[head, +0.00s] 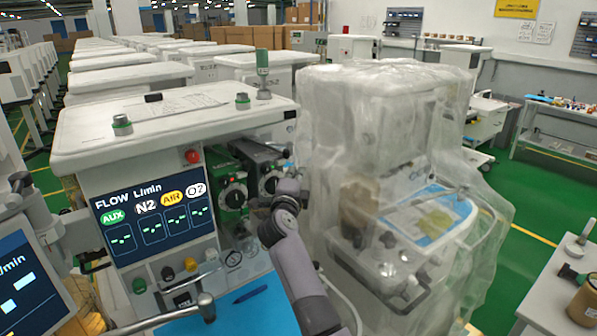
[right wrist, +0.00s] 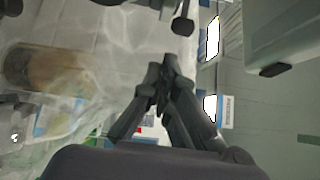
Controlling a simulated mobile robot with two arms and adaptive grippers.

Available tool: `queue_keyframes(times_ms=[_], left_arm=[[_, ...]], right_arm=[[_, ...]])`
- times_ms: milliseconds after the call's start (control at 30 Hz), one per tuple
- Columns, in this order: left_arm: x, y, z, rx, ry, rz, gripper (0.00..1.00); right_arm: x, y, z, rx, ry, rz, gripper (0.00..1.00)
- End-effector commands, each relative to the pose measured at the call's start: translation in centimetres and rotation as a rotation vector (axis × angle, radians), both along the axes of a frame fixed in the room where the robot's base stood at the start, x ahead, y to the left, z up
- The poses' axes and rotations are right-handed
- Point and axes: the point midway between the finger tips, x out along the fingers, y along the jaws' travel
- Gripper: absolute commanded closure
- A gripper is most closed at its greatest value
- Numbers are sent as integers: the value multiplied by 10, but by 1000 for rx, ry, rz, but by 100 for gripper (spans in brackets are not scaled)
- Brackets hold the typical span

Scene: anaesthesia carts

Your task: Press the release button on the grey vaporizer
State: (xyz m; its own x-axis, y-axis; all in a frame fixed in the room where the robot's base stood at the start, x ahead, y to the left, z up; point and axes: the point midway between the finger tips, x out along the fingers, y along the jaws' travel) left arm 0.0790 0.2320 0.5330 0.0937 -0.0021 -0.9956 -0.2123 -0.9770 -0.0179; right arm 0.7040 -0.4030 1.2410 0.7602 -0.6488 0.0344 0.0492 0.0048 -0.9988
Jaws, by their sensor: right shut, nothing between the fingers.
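Two vaporizers stand side by side on the front of the anaesthesia cart in the head view. My left gripper is not in view.
A flow screen (head: 155,216) is left of the vaporizers. A machine under clear plastic (head: 385,130) stands close on the right of my arm. Green floor is open at far right.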

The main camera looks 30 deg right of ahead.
Motion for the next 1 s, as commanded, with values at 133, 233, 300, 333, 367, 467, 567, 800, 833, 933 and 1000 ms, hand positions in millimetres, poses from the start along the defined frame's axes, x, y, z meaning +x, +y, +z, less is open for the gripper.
queue_keyframes(times_ms=[133,233,300,333,367,467,567,800,833,933,1000], left_arm=[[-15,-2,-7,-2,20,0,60],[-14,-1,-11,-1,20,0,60],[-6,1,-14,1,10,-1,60],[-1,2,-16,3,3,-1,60],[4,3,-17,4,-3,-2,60],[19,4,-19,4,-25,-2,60],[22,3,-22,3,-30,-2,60],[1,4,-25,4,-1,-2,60],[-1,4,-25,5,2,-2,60],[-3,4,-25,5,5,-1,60],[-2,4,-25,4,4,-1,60]], right_arm=[[-14,12,-4,2,-1,1,100],[-25,22,-5,2,-1,1,100],[-34,29,-5,4,0,1,100],[-38,32,-6,3,0,0,100],[-41,35,-6,2,-1,1,100],[-54,45,-6,4,0,0,100],[-63,53,-6,2,-1,0,100],[-71,59,-5,1,2,-1,100],[-71,59,-4,1,2,-1,100],[-71,59,-4,1,2,-1,100],[-71,59,-4,1,1,-1,100]])
